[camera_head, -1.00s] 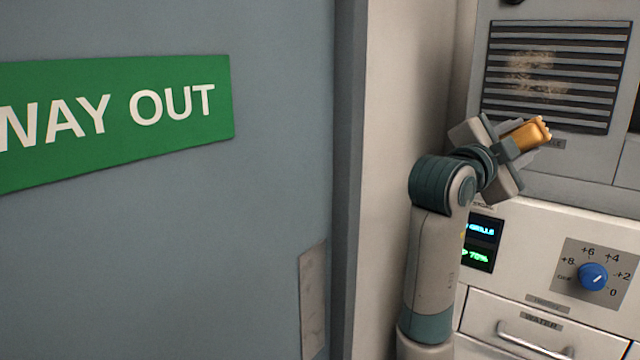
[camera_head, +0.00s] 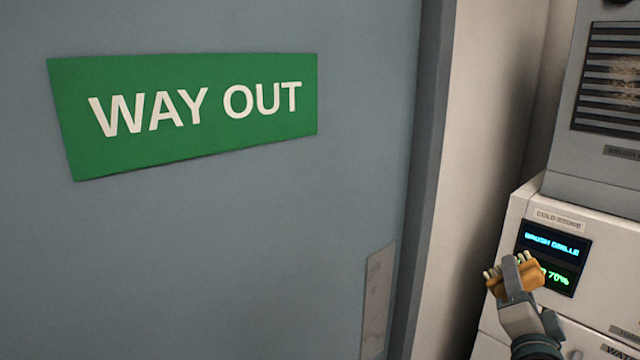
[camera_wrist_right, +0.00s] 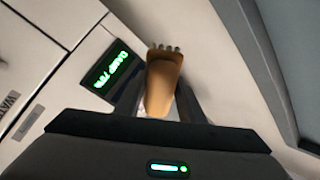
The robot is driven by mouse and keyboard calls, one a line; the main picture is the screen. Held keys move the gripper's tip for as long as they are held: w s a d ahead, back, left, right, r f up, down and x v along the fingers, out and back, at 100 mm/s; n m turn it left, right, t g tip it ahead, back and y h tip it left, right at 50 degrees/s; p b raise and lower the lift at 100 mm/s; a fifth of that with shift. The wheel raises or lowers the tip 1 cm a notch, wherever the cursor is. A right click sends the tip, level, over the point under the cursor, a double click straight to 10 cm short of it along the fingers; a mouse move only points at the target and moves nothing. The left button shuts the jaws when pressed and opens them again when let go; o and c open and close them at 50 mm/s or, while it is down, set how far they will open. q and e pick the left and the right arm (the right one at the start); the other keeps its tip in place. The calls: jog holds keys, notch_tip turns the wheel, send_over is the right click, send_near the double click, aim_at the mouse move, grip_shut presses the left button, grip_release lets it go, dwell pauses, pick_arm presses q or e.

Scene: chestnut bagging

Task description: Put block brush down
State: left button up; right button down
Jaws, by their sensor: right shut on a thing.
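The block brush (camera_head: 524,276) has an orange-brown wooden body and short pale bristle tufts. My right gripper (camera_head: 512,273) is shut on it and holds it up in front of the cold store's display at the lower right of the head view. In the right wrist view the brush (camera_wrist_right: 162,84) sits between the two fingers, bristles pointing away from the palm. No surface touches the brush in either view. My left gripper is not in view.
The white cold store cabinet (camera_head: 607,292) has a lit display (camera_head: 552,257) behind the brush. A slatted grille (camera_head: 612,85) is above it. A grey door with a green WAY OUT sign (camera_head: 190,115) fills the left. No clear flat resting surface shows.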

jog(key=s+a+f+n+y, duration=0.4)
jog(key=s+a+f+y, duration=0.25)
jog(key=f, duration=0.25)
jog(key=s+a+f+n+y, duration=0.3)
jog(key=s+a+f+y, duration=0.25)
jog(key=s+f, duration=0.3)
jog(key=shift+a+m+t+h, duration=0.5)
jog(key=shift+a+m+h, duration=1.15)
jog(key=shift+h, duration=1.15)
notch_tip(320, 180, down, 11)
jog(key=b, duration=1.1)
jog(key=shift+w+a, duration=0.15)
jog(key=shift+w, duration=0.25)
jog(key=shift+r, duration=0.15)
